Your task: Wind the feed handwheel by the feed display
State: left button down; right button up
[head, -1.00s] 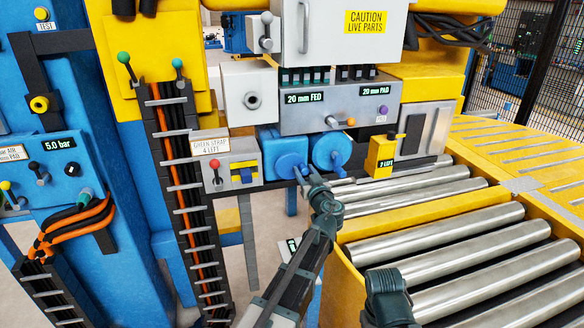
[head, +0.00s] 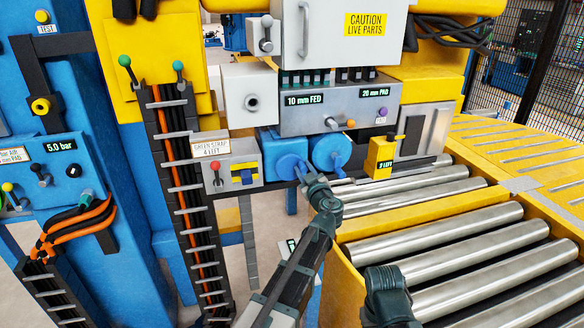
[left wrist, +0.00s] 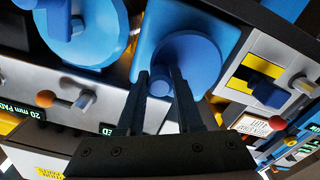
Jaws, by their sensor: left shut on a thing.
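The feed display (head: 304,100) reads 10 mm FED on the grey panel. Below it two blue handwheels sit side by side, a left one (head: 285,147) and a right one (head: 330,150). My left gripper (head: 301,172) is at the lower edge of the left handwheel. In the left wrist view this wheel (left wrist: 188,55) appears upside down, and my left gripper (left wrist: 160,88) is shut on its small blue crank knob, which shows between the fingers. The other wheel (left wrist: 75,35) is apart from the fingers.
A grey box with a red-knobbed lever (head: 215,167) stands left of the wheels. A yellow box marked 2 LEFT (head: 381,157) is to the right. The pad display (head: 375,94) reads 20 mm PAD. Steel rollers (head: 440,235) lie at lower right.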

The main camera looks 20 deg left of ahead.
pick_arm(q)
jog(key=shift+s+a+r+n+p, duration=0.15)
jog(key=shift+r+n+p, duration=0.2)
jog(key=shift+n, duration=0.65)
jog(key=shift+a+r+n, duration=0.2)
jog(key=shift+r+n, duration=0.05)
jog(key=shift+n, duration=0.75)
jog(key=shift+s+n+p, duration=0.1)
jog(key=shift+n+p, duration=0.2)
jog(key=shift+n, duration=0.1)
jog(key=shift+s+a+r+n, duration=0.2)
jog(key=shift+a+r+n, duration=0.1)
jog(key=shift+n, duration=0.7)
jog(key=n, duration=0.2)
jog(key=shift+s+a+r+n+p, duration=0.15)
jog(key=shift+a+n+p, duration=0.1)
jog(key=shift+n+p, duration=0.15)
